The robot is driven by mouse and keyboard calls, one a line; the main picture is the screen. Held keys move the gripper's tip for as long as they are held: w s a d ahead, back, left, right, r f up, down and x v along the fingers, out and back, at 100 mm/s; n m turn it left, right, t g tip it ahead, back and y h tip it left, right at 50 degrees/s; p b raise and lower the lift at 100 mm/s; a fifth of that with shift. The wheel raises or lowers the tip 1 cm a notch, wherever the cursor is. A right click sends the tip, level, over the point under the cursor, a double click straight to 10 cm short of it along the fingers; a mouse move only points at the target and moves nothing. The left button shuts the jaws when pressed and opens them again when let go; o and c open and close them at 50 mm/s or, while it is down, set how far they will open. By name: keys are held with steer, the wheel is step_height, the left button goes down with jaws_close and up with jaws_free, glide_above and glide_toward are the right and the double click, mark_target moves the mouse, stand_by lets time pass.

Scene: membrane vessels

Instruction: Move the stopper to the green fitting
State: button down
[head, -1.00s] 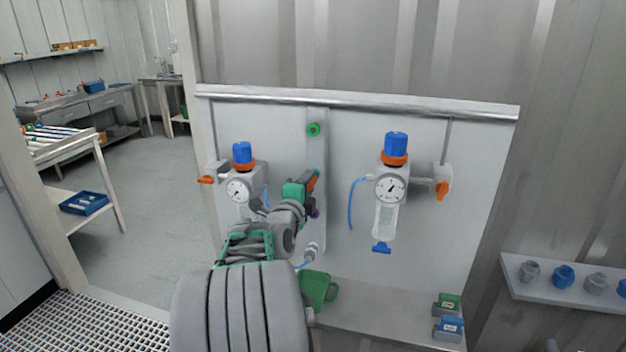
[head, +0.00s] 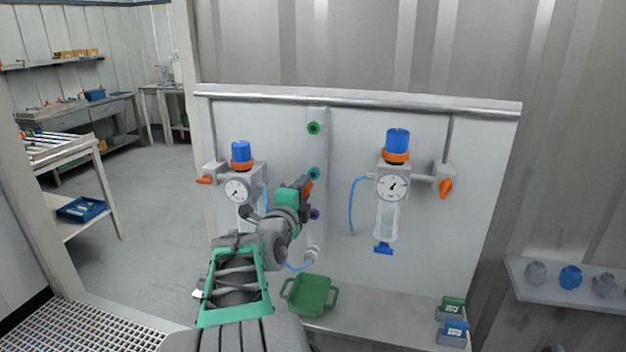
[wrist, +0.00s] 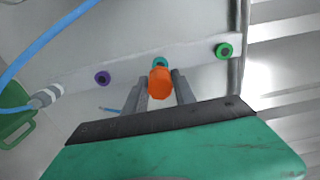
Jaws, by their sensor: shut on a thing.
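My gripper (wrist: 159,90) is shut on an orange stopper (wrist: 160,83), which sits between its two fingers. In the head view the orange stopper (head: 308,187) shows at the gripper's tip, just below and in front of the teal fitting (head: 314,173). The teal fitting (wrist: 160,62) lies partly behind the stopper in the wrist view; the stopper looks apart from it. The green fitting (head: 313,128) is an open ring at the top of the same vertical strip. It also shows in the wrist view (wrist: 223,51), right of the stopper, with nothing in it.
A purple fitting (head: 315,213) sits lower on the strip, and a hose connector (head: 311,254) below it. Gauge units with blue knobs stand left (head: 239,188) and right (head: 392,187). A green tray (head: 325,308) lies on the ledge. The strip between teal and green fittings is clear.

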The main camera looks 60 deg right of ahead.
steer(key=shift+a, duration=0.15)
steer(key=w+a+f+n+t+y, duration=0.3)
steer(key=w+a+f+n+t, duration=0.15)
steer(key=w+a, duration=0.6)
steer(key=w+a+f+n+t+y, duration=0.35)
steer(key=w+a+t, duration=0.25)
steer(key=w+a, duration=0.45)
steer(key=w+a+f+n+t+y, duration=0.1)
steer(key=a+f+n+y, duration=0.1)
steer(key=a, duration=0.8)
steer(key=w+a+f+n+t+y, duration=0.1)
steer(key=a+f+n+t+y, duration=0.1)
steer(key=a, duration=0.9)
steer(key=w+a+f+n+t+y, duration=0.1)
steer(key=a+f+n+y, duration=0.3)
steer(key=a+y, duration=0.3)
steer(key=a, duration=0.3)
steer(key=shift+a+f+t, duration=0.2)
steer(key=shift+f+t, duration=0.15)
steer(key=shift+f, duration=0.05)
